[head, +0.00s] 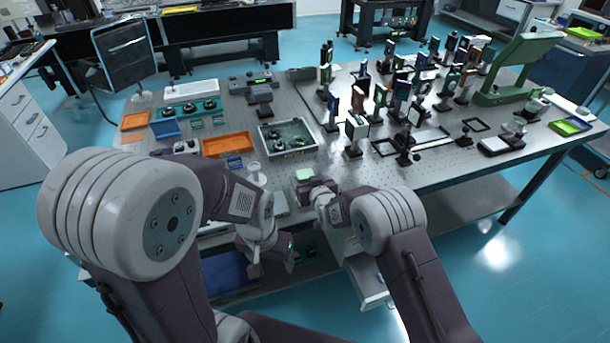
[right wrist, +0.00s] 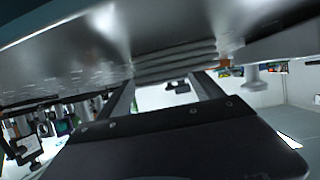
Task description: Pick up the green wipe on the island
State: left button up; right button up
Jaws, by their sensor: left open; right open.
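A small pale green square (head: 304,174), which looks like the green wipe, lies near the front edge of the island table (head: 440,170) in the head view. My right gripper (head: 312,190) is just in front of it at the table edge, apart or touching I cannot tell. In the right wrist view my right gripper (right wrist: 165,88) is open with nothing between its fingers; the wipe does not show there. My left gripper (head: 272,262) is lower, in front of the table edge, open and pointing down.
Orange trays (head: 228,143) and a grey metal tray (head: 287,137) with dark parts stand behind. Many optical mounts crowd the right half, with a green stand (head: 510,75). An open drawer (head: 370,285) juts out below the front edge. A blue bin (head: 228,272) sits underneath.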

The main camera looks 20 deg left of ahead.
jog(key=shift+w+a+f, duration=0.2)
jog(key=shift+w+f, duration=0.1)
jog(key=shift+w, duration=0.2)
jog(key=shift+s+r, duration=0.1)
jog(key=shift+c, duration=0.3)
jog(key=c, duration=1.4)
jog(key=shift+o, duration=0.2)
jog(key=shift+r, duration=0.1)
notch_tip(320, 180, up, 28)
jog(key=p, duration=0.6)
jog(key=shift+p, duration=0.35)
